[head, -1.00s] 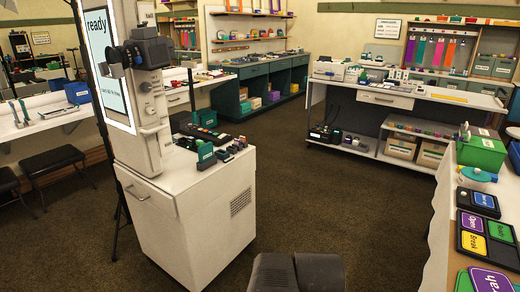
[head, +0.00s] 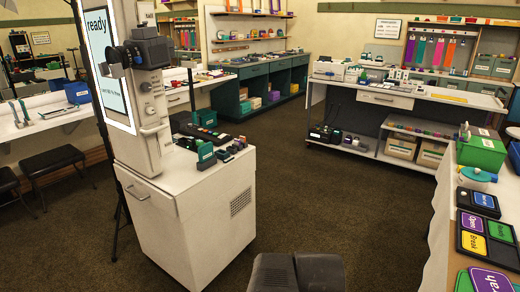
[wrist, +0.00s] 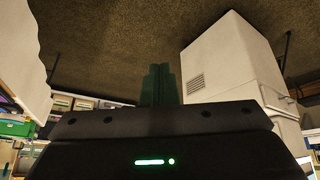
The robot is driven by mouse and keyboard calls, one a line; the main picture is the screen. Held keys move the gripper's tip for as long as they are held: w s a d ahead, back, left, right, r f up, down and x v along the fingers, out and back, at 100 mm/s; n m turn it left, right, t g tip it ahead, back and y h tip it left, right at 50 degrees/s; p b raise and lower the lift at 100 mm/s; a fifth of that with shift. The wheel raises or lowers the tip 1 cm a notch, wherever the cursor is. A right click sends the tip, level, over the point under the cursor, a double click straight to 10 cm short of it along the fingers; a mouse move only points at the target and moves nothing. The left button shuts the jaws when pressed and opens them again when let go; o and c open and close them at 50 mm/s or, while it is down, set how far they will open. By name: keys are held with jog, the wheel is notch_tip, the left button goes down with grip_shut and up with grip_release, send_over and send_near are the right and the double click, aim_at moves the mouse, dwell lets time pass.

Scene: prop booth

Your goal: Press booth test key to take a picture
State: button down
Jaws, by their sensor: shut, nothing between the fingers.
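The booth's grey column (head: 147,95) stands on a white cabinet (head: 190,225) left of centre in the head view. It carries a camera (head: 152,52) and a lit screen (head: 100,60) reading "ready". A dark key strip (head: 203,133) with small coloured keys lies on the cabinet top. Which key is the test key is too small to tell. My gripper (wrist: 160,72) shows in the wrist view as two dark green fingers, shut together and empty. It points over the carpet, apart from the cabinet, which also shows in the wrist view (wrist: 235,65).
Teal and dark blocks (head: 207,153) sit on the cabinet's near edge. A counter with coloured cards and a green box (head: 481,153) runs along the right. A white table (head: 400,97) and dark green cabinets (head: 265,85) stand behind. Carpet (head: 320,210) between them is clear.

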jog(key=w+a+r+m+t+p, duration=0.15)
jog(key=w+r+m+p, duration=0.3)
jog(key=w, duration=0.45)
jog(key=w+r+m+t+p, duration=0.3)
jog(key=w+r+m+p, duration=0.15)
jog(key=w, duration=0.55)
jog(key=w+d+f+m+g+h+p, duration=0.3)
jog(key=w+d+m+g+h+p, duration=0.1)
jog(key=m, duration=0.8)
jog(key=shift+w+d+f+g+h+p, duration=0.2)
jog(key=shift+w+d+g+h+p, duration=0.25)
jog(key=shift+w+h+p, duration=1.2)
jog(key=shift+w+a+b, duration=0.2)
jog(key=shift+w+b, duration=0.1)
jog(key=shift+w, duration=0.1)
